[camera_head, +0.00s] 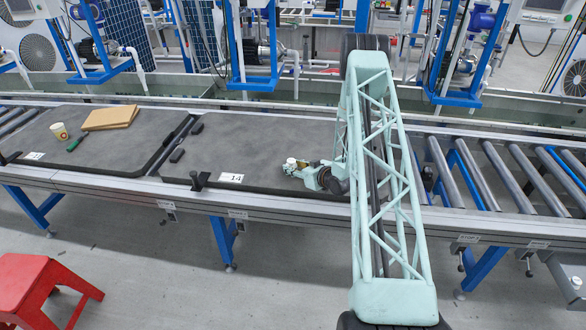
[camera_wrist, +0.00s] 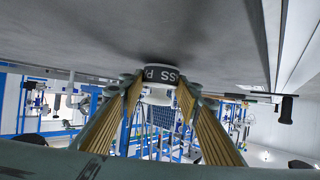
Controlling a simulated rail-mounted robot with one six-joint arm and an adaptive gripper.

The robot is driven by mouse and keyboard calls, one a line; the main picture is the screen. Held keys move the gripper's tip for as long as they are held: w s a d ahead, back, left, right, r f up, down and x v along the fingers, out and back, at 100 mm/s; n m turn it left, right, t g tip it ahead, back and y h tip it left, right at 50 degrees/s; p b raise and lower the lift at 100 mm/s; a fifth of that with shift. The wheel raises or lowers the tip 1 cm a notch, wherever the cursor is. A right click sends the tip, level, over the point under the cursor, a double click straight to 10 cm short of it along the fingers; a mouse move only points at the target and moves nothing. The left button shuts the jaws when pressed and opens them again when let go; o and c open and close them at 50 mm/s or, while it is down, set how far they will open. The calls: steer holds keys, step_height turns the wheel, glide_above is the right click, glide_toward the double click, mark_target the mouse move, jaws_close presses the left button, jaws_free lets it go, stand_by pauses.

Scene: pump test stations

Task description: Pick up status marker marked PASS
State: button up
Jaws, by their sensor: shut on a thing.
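The status marker (camera_wrist: 160,76) is a small white round piece with a black band. Part of its lettering, "SS" and "P", shows in the wrist view. My gripper (camera_wrist: 159,90) has its two ribbed fingers closed on the marker from both sides. In the head view the marker's white top (camera_head: 291,162) shows at the tips of my gripper (camera_head: 293,168), over the dark mat of the board labelled 14. I cannot tell whether the marker touches the mat or hangs just above it.
The dark board (camera_head: 240,150) has a "14" label (camera_head: 231,178) and a black clamp (camera_head: 199,181) at its front edge. On the left board are a cup (camera_head: 60,131), brown boards (camera_head: 110,118) and a green-handled tool (camera_head: 76,143). Bare rollers (camera_head: 500,175) lie right.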

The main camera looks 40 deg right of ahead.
mark_target(293, 161)
steer(key=shift+r, duration=0.8)
steer(key=shift+s+r+p, duration=0.35)
steer(key=shift+r+p, duration=0.05)
steer(key=shift+r, duration=0.3)
steer(key=s, duration=0.5)
steer(key=s+a+r+p, duration=0.1)
steer(key=s, duration=0.4)
steer(key=s+a, duration=0.1)
steer(key=s, duration=0.4)
steer(key=shift+s+r, duration=0.1)
steer(key=shift+r, duration=0.05)
